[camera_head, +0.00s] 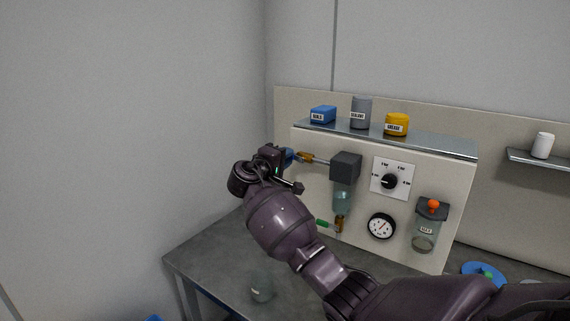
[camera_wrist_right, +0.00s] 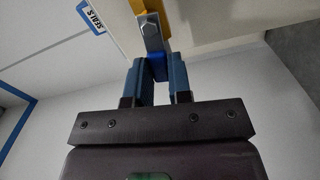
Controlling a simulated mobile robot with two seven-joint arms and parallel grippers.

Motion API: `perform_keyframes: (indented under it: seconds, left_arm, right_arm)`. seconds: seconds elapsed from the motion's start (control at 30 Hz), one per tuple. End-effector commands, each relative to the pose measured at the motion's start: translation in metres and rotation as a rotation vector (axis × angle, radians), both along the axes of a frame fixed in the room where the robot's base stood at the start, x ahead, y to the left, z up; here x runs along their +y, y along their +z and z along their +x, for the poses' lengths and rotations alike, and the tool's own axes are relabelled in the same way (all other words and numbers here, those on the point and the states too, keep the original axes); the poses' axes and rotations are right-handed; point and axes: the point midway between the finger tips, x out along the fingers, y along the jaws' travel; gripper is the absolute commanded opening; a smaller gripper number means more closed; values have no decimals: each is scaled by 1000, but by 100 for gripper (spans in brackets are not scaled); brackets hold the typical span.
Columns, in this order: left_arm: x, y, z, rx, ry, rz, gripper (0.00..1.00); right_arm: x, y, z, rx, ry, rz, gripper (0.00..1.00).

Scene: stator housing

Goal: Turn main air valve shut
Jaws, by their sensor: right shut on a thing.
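The main air valve has a brass body (camera_head: 305,157) on the pipe at the left edge of the upright panel, with a blue-ended lever beside it. In the right wrist view the lever is a flat metal strip (camera_wrist_right: 152,32) with a blue grip (camera_wrist_right: 158,68). My right gripper (camera_head: 286,156) reaches the lever from the left side of the panel. Its two blue fingers, seen in the right wrist view (camera_wrist_right: 161,72), are shut on the blue grip, one on each side. My wrist partly hides the lever in the head view. My left gripper is not in view.
The panel (camera_head: 365,160) carries a dark block (camera_head: 345,167), a rotary knob (camera_head: 389,181), a gauge (camera_head: 381,226) and a jar with an orange top (camera_head: 424,240). Blue, grey and yellow containers stand on the top shelf (camera_head: 435,143). A clear jar (camera_head: 261,287) stands on the bench (camera_head: 205,262).

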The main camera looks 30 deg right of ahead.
Motion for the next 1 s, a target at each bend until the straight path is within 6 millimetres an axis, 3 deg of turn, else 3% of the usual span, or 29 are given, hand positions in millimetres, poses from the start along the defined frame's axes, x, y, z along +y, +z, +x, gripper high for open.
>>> perform_keyframes:
  seconds: [0.43,1.0]
  left_arm:
    - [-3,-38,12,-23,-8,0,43]
    - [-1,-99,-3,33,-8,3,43]
  right_arm:
    - [-1,10,-4,-373,1,156,0]
    - [-7,26,-19,-872,0,365,0]
